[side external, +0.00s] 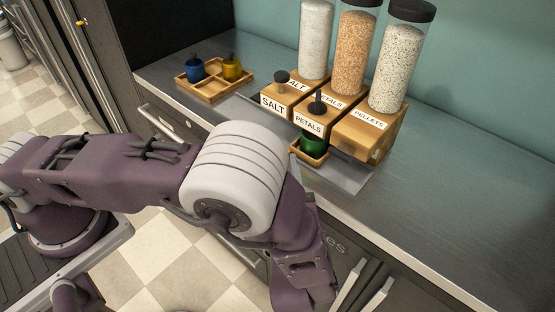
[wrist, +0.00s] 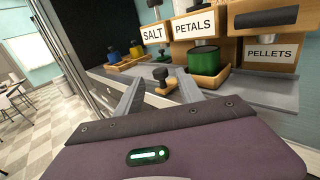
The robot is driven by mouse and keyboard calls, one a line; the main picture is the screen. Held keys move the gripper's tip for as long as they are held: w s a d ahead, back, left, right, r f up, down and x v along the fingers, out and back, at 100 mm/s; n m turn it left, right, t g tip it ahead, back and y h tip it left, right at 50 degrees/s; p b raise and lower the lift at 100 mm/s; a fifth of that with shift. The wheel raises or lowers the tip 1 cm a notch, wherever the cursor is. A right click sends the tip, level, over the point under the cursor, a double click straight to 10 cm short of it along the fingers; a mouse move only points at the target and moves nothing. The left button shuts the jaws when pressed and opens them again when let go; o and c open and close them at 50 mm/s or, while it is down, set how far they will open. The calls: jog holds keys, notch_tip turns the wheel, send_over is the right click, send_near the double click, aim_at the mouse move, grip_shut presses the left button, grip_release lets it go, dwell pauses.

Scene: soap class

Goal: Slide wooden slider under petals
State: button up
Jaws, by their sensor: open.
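A small wooden tray (side external: 313,158) holds a green pot (side external: 311,142) on the counter, low at the front of the dispenser labelled PETALS (side external: 309,123). In the wrist view the tray (wrist: 207,80) and pot (wrist: 204,59) lie right of my gripper's line. A wooden piece (wrist: 165,88) with a black knob (wrist: 160,73) shows between my fingers, in front of the tray. I cannot tell whether it is joined to the tray. My gripper (wrist: 160,80) is open, its fingers either side of that piece and apparently short of it. My gripper is hidden in the side view.
A wooden tray (side external: 212,92) with a blue pot (side external: 194,70) and a yellow pot (side external: 232,69) stands left. Dispensers labelled SALT (side external: 272,104) and PELLETS (side external: 368,117) flank PETALS. The counter (side external: 460,190) is clear at right; drawer handles line its front.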

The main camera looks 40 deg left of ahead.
jog(key=s+r, duration=0.4)
jog(key=r, duration=0.1)
jog(key=shift+s+d, duration=0.3)
jog(key=shift+d, duration=0.15)
dwell(0.4)
jog(key=s+a+r+n+g+h, duration=0.1)
jog(key=s+a+r+n+g, duration=0.2)
jog(key=a+r+n+g, duration=0.25)
jog(key=s+a+r+n+g+h, duration=0.1)
jog(key=s+a+r+n+g, duration=0.1)
jog(key=a+n+g, duration=0.5)
jog(key=s+r+n+t+h, duration=0.5)
jog(key=s+n+h, duration=0.4)
jog(key=n, duration=0.5)
jog(key=shift+a+r+h, duration=0.35)
jog(key=shift+r+h, duration=0.25)
jog(key=shift+h, duration=0.3)
